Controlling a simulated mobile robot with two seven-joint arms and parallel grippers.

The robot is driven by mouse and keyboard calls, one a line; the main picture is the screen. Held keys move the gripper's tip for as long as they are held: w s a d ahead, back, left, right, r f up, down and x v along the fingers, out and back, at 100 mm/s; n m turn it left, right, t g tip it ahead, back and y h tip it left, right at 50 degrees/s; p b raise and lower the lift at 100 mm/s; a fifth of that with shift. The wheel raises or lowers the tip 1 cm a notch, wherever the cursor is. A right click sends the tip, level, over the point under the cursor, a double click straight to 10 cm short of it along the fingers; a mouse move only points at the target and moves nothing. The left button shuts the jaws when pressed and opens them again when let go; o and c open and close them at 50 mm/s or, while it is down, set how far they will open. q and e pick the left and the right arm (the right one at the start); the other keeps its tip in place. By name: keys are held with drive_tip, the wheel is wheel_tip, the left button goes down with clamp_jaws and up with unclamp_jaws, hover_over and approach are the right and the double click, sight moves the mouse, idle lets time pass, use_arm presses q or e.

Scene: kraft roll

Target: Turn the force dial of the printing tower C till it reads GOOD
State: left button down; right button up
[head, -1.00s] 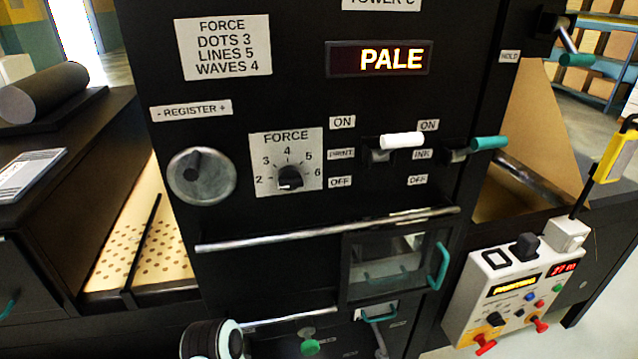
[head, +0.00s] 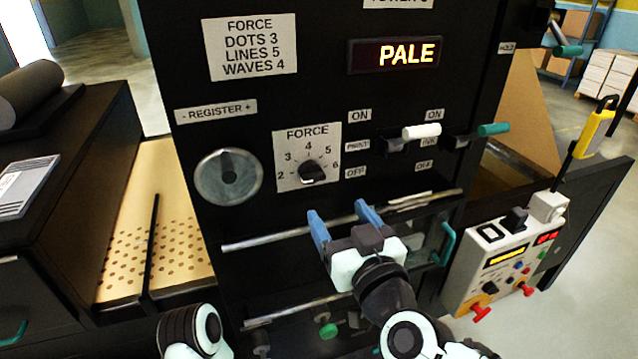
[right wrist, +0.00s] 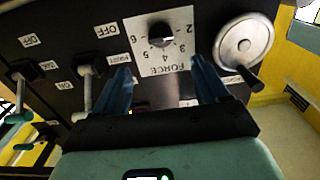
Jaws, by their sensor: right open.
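The force dial (head: 312,172) is a black knob on a white plate marked FORCE, numbered 2 to 6, on the black front of the tower (head: 330,105). Which number it points at is unclear. The lit display (head: 394,53) above reads PALE in yellow. My right gripper (head: 340,212) is open and empty, its blue fingers below the dial and apart from it. In the right wrist view the dial (right wrist: 160,38) shows upside down, beyond and between the two fingertips (right wrist: 160,66). My left gripper is not in view.
A label (head: 250,47) reads FORCE, DOTS 3, LINES 5, WAVES 4. A round register knob (head: 229,177) is left of the dial. The white print lever (head: 421,132) and green ink lever (head: 493,130) stick out at right. A metal bar (head: 265,240) crosses below the dial.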

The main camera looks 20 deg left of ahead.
sight(316, 179)
drive_tip(key=x, duration=1)
drive_tip(key=shift+w+a, duration=0.15)
drive_tip(key=shift+a, duration=0.15)
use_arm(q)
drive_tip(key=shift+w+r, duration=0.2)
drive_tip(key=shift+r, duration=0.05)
use_arm(e)
drive_tip(key=c, duration=1.1)
drive_tip(key=shift+o, duration=0.2)
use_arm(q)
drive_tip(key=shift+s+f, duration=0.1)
use_arm(e)
drive_tip(key=shift+m, duration=0.4)
drive_tip(key=m, duration=0.3)
drive_tip(key=shift+d, duration=0.1)
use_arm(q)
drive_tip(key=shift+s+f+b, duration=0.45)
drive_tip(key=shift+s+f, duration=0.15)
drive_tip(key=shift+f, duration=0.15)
use_arm(e)
drive_tip(key=shift+m, duration=2.5)
